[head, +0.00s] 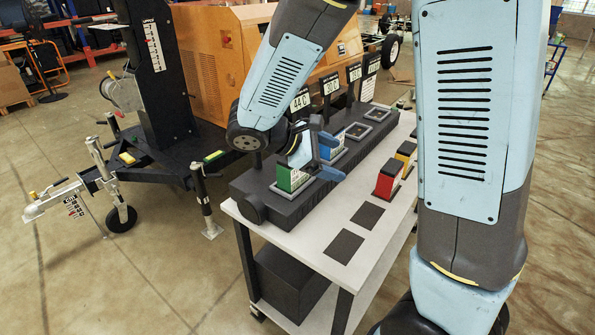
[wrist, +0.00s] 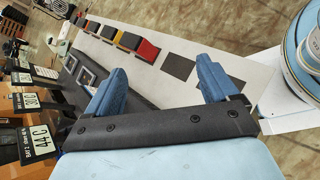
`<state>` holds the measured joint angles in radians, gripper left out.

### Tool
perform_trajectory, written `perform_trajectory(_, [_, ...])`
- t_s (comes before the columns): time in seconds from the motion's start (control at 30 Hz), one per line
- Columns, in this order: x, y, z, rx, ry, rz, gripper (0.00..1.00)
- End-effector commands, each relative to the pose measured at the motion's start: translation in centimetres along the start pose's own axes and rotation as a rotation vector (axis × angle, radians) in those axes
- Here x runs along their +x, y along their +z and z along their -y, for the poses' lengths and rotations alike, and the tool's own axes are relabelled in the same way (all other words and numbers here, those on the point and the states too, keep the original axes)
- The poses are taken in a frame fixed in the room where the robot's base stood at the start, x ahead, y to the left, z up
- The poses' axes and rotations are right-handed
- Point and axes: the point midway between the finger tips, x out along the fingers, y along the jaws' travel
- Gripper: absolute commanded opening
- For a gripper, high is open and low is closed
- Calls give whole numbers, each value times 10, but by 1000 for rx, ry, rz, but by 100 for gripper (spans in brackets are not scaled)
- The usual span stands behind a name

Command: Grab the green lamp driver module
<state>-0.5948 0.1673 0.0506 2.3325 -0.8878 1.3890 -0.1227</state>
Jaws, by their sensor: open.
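The green lamp driver module (head: 287,179), a green block with a white side, sits upright in the near end of the long dark rack (head: 262,209) on the table. My gripper (head: 326,158) is open, its blue fingers spread, just right of and above this module in the head view. No contact between them can be made out. In the wrist view my gripper (wrist: 160,85) has nothing between its fingers, and the green module is not visible there. Another partly hidden block with green and white on it (head: 337,154) stands farther along the rack, behind my fingers.
A red module (head: 387,181) and a yellow one (head: 404,152) stand on the table's right side; they also show in the wrist view, red (wrist: 147,51). Two dark pads (head: 344,247) lie bare nearer me. Temperature signs (head: 301,101) stand behind the rack. A black trailer mast (head: 155,70) stands left.

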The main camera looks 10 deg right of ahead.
Motion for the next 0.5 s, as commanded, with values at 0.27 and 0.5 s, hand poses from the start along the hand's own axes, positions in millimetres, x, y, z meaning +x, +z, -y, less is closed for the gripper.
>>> perform_trajectory(0.27, [-30,-77,-12,-286,285,182,87])
perform_trajectory(0.5, [-62,-146,-7,-481,539,314,87])
